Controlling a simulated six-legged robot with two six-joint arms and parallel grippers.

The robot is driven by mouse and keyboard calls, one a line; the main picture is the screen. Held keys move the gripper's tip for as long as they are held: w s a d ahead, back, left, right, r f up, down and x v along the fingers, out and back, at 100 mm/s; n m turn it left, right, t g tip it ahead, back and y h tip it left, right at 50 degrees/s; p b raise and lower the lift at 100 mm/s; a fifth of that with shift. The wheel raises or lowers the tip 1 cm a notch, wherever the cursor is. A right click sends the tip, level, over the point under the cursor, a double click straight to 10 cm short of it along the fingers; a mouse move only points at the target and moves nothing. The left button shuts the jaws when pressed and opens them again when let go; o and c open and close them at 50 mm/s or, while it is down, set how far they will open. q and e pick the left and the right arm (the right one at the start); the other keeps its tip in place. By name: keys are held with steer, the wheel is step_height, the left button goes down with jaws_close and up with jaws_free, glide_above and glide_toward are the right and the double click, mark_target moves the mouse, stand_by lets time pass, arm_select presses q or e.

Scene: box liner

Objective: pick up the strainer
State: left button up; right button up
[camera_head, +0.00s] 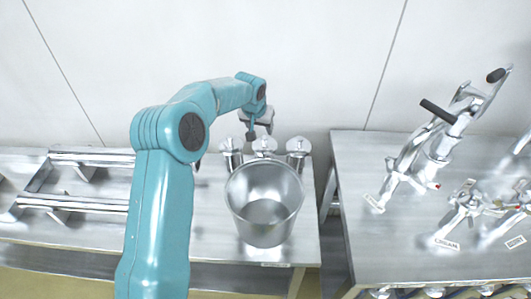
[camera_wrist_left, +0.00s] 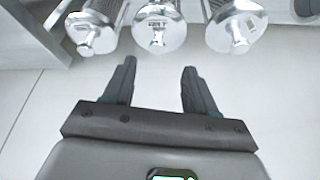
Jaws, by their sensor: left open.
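Three metal strainers with shiny rounded tops stand in a row on the left table, behind a metal bucket. They are the left strainer (camera_head: 231,152), the middle strainer (camera_head: 264,146) and the right strainer (camera_head: 298,152). In the left wrist view the row crosses the top edge, with the middle one (camera_wrist_left: 158,30) roughly in line with the gap between my fingers. My left gripper (camera_head: 253,130) is above and close to the middle strainer. In the left wrist view its two dark fingers (camera_wrist_left: 158,75) are apart with nothing between them. My right gripper is not in view.
The open metal bucket (camera_head: 265,205) stands in front of the strainers. A metal rack (camera_head: 80,180) lies on the left table (camera_head: 215,262). A second table (camera_head: 375,245) at right holds metal fittings with black handles. The wall (camera_head: 310,60) is close behind.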

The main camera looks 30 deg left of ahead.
mark_target(264, 139)
arm_select(q)
steer(key=x, duration=0.2)
steer(key=shift+w+a+f, duration=0.2)
steer(key=shift+f+p, duration=0.3)
steer(key=shift+w+d+f+p, duration=0.1)
steer(key=shift+d+f+p, duration=0.1)
steer(key=shift+f+p, duration=0.25)
steer(key=shift+w+d+f+p, duration=0.1)
steer(key=shift+d+f+p, duration=0.1)
steer(key=shift+f, duration=0.35)
steer(key=x, duration=0.2)
steer(key=shift+w+a+f, duration=0.2)
steer(key=shift+w+f, duration=0.05)
steer(key=shift+f, duration=0.05)
steer(key=shift+s+r, duration=0.15)
steer(key=shift+s+d+r, duration=0.1)
steer(key=shift+d+r, duration=0.05)
steer(key=shift+c, duration=1)
jaws_close()
steer(key=shift+f, duration=0.3)
